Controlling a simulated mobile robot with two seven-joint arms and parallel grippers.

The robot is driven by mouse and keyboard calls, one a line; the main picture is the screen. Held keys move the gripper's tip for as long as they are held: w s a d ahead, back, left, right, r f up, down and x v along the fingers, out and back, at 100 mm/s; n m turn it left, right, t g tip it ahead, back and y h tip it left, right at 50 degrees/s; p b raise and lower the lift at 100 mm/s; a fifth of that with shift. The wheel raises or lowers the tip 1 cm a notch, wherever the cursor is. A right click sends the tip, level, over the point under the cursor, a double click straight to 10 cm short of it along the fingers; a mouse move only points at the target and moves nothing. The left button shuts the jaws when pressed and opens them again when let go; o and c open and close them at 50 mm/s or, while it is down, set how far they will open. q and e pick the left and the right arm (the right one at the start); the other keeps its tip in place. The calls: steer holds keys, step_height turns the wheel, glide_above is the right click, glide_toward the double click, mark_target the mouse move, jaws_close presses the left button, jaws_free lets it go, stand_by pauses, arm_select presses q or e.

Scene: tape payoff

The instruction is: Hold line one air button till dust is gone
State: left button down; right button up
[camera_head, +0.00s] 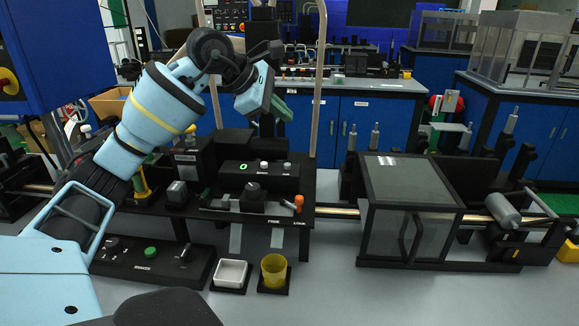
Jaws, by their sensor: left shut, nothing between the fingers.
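My left gripper (268,122) is shut and empty. It hangs fingers down above the back of the black bench, in front of the blue cabinets. A black box (260,176) with a green "0" display stands below it, with two small pale buttons on top, the left one (263,165) and the right one (287,166). A low black panel (122,262) at the front left has a green button (150,252) and a lever. I cannot tell which is the line one air button, and I make out no dust. The gripper is apart from all buttons. My right gripper is not in view.
A white tray (231,273) and a yellow cup (274,270) stand in front of the bench. An orange-tipped lever (298,203) sticks up by the FREE and LOCK labels. A clear-sided case (410,190) stands right. Grey surface is free at the front right.

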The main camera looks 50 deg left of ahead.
mark_target(287, 166)
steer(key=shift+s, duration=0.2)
